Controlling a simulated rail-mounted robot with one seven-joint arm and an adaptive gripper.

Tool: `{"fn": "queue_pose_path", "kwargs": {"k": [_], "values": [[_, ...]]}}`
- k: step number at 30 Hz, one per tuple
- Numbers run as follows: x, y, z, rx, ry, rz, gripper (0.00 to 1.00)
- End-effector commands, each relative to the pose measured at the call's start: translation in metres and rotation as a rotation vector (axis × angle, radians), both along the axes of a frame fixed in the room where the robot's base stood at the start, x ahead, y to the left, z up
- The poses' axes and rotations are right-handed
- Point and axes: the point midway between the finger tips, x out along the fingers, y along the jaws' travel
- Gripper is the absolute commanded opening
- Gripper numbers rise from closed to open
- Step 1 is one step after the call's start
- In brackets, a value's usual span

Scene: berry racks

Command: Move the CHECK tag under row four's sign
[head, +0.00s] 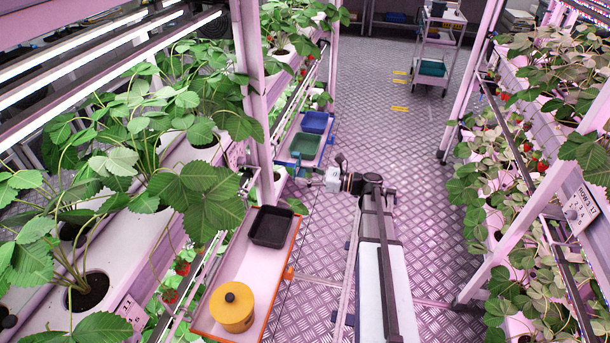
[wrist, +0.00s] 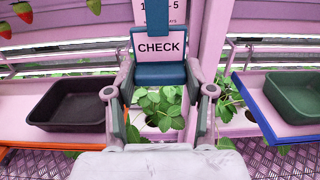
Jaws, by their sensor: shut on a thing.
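The CHECK tag (wrist: 160,48), a white label with black letters on a blue body, is upright in the wrist view between my gripper's fingers. My gripper (wrist: 160,78) is shut on its blue body; in the head view my gripper (head: 318,178) points left toward the left rack's post. A pale sign (wrist: 166,10) stands directly behind and above the tag, its text partly cut off and covered by the blue strip. I cannot tell whether the tag touches the sign or hangs from anything. Other signs show on the left rack (head: 130,308) and right rack (head: 578,208), too small to read surely.
A black tray (head: 271,226) and a yellow round pot (head: 232,306) stand on an orange-edged shelf (head: 250,262). Green (head: 305,146) and blue (head: 315,122) trays stand beyond on a blue-edged shelf. Strawberry leaves crowd both racks. The aisle floor (head: 400,150) is clear up to a trolley (head: 436,50).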

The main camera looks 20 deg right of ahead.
Motion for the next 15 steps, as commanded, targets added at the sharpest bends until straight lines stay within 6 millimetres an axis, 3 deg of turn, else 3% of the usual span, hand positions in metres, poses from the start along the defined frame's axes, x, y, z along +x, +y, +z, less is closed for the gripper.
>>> {"fn": "queue_pose_path", "kwargs": {"k": [1,6,15], "values": [[0.000,0.000,-0.025,0.000,0.000,0.000,0.23],[0.000,0.000,-0.064,0.000,0.000,0.000,0.23],[0.000,0.000,-0.111,0.000,0.000,0.000,0.23]]}}
